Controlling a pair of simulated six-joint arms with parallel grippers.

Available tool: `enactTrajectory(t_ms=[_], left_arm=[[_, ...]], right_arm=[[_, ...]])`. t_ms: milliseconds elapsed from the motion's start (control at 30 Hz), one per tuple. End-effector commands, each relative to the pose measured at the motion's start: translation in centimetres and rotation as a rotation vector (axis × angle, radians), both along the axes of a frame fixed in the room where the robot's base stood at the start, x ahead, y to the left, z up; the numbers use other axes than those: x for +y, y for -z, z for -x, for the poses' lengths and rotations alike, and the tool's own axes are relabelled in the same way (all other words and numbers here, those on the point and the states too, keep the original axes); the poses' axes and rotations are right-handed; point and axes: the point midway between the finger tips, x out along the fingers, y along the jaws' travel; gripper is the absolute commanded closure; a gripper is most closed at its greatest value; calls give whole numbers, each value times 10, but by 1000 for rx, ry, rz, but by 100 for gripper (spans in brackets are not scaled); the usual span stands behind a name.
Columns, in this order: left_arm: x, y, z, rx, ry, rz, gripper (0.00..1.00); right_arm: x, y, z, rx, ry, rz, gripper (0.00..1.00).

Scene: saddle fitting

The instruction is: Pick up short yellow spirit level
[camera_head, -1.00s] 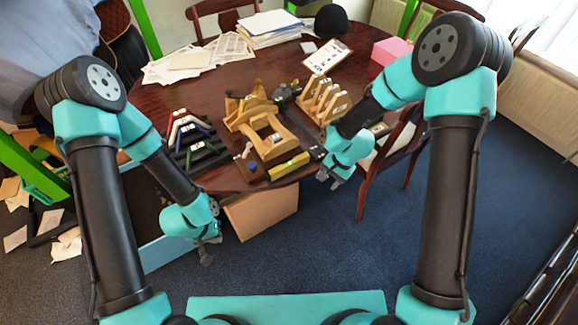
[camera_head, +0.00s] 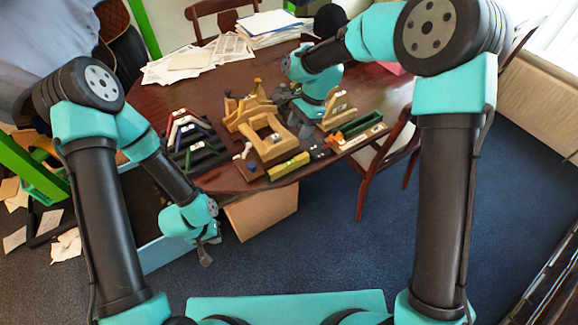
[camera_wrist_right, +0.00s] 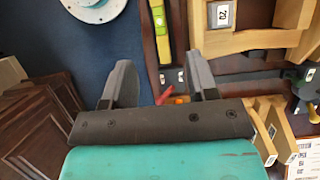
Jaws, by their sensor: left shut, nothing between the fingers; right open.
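The short yellow spirit level (camera_head: 289,166) lies at the front edge of the table, just in front of the wooden saddle frame (camera_head: 268,140). It shows at the top of the right wrist view (camera_wrist_right: 178,35), beyond my right gripper. My right gripper (camera_wrist_right: 162,82) is open, its two fingers apart with nothing held between them. In the head view the right gripper (camera_head: 306,128) is to the right of the wooden frame, partly hidden by its own wrist. My left gripper (camera_head: 207,252) is shut and empty, low in front of the table.
Papers (camera_head: 190,62) lie at the back.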

Motion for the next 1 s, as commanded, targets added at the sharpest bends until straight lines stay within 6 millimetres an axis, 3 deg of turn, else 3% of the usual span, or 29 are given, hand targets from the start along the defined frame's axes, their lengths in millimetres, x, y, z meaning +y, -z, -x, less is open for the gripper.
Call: enactTrajectory(t_ms=[600, 767, 1000], left_arm=[[0, 0, 0, 0, 0, 0, 100], [0, 0, 0, 0, 0, 0, 100], [0, 0, 0, 0, 0, 0, 100]], right_arm=[[33, 93, 20, 3, -2, 1, 47], [37, 106, 23, 2, -2, 1, 47], [37, 107, 23, 0, -1, 0, 47]])
